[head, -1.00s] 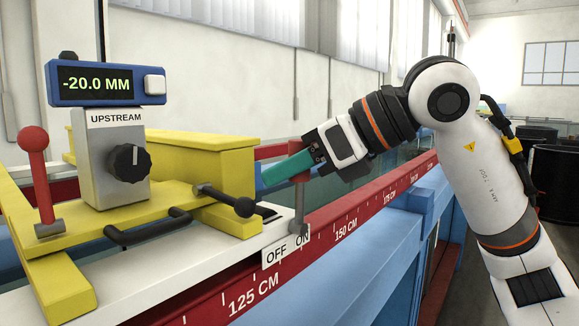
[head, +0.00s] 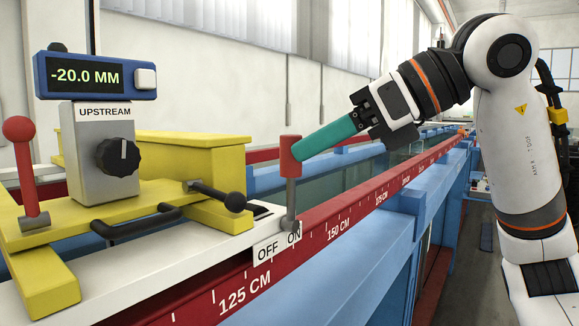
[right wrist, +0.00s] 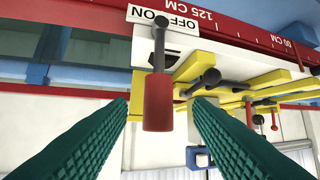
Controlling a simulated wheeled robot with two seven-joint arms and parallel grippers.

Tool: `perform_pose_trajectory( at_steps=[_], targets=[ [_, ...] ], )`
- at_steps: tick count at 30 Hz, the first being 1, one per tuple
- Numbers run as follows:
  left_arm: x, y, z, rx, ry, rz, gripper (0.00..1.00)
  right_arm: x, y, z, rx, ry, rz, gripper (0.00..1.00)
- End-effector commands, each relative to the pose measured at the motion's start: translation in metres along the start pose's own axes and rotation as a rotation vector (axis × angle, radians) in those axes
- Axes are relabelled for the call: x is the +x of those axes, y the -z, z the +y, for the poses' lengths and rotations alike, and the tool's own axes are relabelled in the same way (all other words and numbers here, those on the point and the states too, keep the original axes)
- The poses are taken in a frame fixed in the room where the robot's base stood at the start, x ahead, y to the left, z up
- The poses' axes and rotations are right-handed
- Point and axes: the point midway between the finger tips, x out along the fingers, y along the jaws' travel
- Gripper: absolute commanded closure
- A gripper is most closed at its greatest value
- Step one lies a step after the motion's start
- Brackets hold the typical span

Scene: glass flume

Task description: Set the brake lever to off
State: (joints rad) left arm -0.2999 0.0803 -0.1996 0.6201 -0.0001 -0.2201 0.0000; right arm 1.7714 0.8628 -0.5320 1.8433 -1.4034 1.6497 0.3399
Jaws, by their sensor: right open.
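The brake lever (head: 290,160) is a grey rod with a red cylindrical handle. It stands nearly upright by the ON end of a white OFF/ON plate (head: 268,249). My right gripper (head: 297,150), with teal fingers, is open and comes from the right, its tips close to the red handle. In the right wrist view the brake lever (right wrist: 158,105) shows between the two open fingers (right wrist: 160,100), with a gap on each side. Whether a finger touches it I cannot tell. My left gripper is not in view.
A yellow carriage (head: 190,160) carries a grey UPSTREAM box with a black knob (head: 118,157) and a display reading -20.0 MM (head: 88,76). A red scale rail (head: 335,225) runs along the flume.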

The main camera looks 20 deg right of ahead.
Motion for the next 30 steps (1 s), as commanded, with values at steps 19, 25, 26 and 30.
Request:
perform_pose_trajectory(
  at_steps=[19, 25, 26, 30],
  targets=[
    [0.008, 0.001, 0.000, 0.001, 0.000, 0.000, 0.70, -0.054, 0.000, 0.000, 0.000, 0.000, -0.001, 0.54],
    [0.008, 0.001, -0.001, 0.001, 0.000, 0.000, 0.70, -0.054, 0.000, 0.000, 0.000, 0.000, -0.001, 0.54],
    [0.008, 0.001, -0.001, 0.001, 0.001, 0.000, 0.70, -0.054, 0.000, 0.000, 0.000, 0.000, -0.001, 0.54],
    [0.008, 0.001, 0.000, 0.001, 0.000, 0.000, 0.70, -0.054, 0.000, 0.000, 0.000, 0.000, -0.001, 0.54]
  ],
)
